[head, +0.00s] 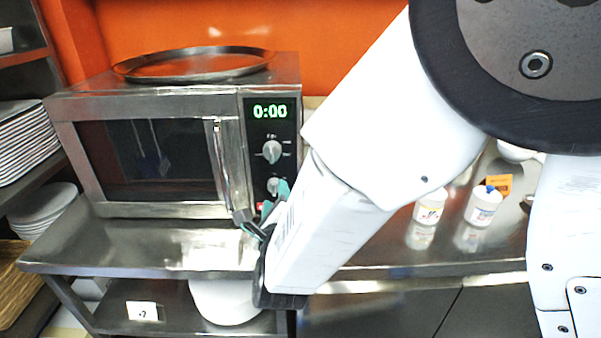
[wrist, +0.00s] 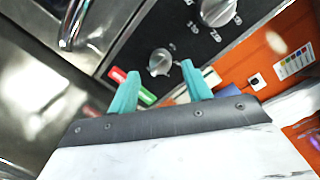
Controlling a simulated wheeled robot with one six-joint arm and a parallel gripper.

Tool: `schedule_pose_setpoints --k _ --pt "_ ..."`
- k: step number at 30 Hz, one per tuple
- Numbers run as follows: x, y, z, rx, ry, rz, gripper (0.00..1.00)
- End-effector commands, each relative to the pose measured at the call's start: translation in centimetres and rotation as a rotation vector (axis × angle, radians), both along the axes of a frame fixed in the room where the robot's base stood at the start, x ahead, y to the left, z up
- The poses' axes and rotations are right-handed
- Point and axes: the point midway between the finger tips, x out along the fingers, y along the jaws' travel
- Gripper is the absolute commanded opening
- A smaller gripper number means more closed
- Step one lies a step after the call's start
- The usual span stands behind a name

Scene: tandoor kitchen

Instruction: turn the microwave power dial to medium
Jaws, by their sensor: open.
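The microwave (head: 88,103) stands on a steel counter with its door shut and its display (head: 270,111) reading 0:00. Its control panel has an upper dial (head: 272,151) and a lower dial (head: 273,185). In the wrist view the upper dial (wrist: 218,10) is at the top, with numbers around it, and the lower dial (wrist: 160,62) is nearer. My gripper (wrist: 158,82) is open, with teal fingers on either side of and just short of the lower dial. I see no contact. In the head view my gripper (head: 272,198) is partly hidden by my arm.
A round tray (head: 193,64) lies on top of the microwave. Red and green buttons (wrist: 132,84) sit below the lower dial. The door handle (head: 222,165) is left of the panel. Two white jars (head: 430,206) (head: 484,206) stand on the counter at right.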

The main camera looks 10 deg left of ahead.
Motion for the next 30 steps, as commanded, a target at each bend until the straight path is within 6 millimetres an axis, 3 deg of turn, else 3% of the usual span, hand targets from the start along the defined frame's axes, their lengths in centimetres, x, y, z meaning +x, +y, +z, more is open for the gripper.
schedule_pose_setpoints --k 6,14,19,30 --pt "1.8 0.6 0.0 0.0 -0.001 -0.001 0.49" --pt "1.9 0.7 0.0 0.0 -0.001 0.001 0.49" --pt "1.9 0.6 0.0 0.0 -0.001 0.001 0.05" --pt "1.9 0.6 0.1 -0.041 -0.01 0.0 0.05"
